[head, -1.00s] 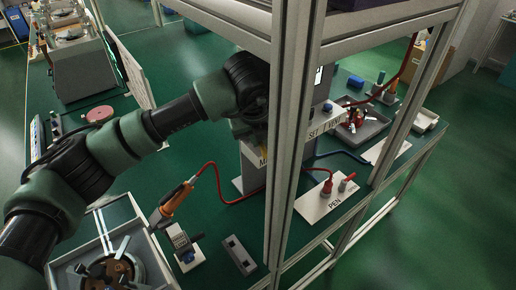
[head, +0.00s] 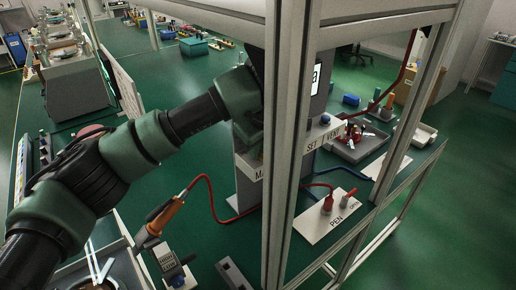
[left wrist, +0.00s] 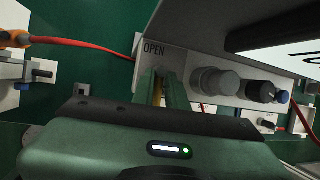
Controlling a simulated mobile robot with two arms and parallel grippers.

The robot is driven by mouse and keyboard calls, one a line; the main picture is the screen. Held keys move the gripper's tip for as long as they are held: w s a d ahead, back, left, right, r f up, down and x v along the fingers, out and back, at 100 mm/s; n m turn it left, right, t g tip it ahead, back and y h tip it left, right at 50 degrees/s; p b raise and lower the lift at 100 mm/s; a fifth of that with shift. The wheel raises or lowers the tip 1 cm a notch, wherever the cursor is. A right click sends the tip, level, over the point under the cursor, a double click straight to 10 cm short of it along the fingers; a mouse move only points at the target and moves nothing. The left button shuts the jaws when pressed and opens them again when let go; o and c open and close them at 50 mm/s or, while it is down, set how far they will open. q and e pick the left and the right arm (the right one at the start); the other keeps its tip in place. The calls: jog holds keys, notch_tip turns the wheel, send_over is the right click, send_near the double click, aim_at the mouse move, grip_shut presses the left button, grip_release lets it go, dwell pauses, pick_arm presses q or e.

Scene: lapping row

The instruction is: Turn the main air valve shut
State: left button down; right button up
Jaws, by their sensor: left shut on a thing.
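The main air valve is on the front of a grey control box (head: 247,185), whose label strip, partly cut off by a post, starts with "MA" in the head view. In the left wrist view the panel reads "OPEN" (left wrist: 153,48) above the place I hold. My left gripper (left wrist: 170,92) is shut there on the valve handle (left wrist: 158,92), of which only a narrow yellowish strip shows between the green fingers. The handle's exact angle is hidden. My right gripper is in neither view.
A grey knob (left wrist: 215,82), a black knob (left wrist: 260,91) and a blue knob (left wrist: 283,97) sit right of my fingers. A frame post (head: 284,150) stands before the box. A red hose (head: 215,205) runs to an orange-handled tool (head: 165,216). A "PEN" plate (head: 325,220) lies right.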

pick_arm(q)
jog(key=c, duration=1.5)
grip_release()
jog(key=shift+o, duration=0.2)
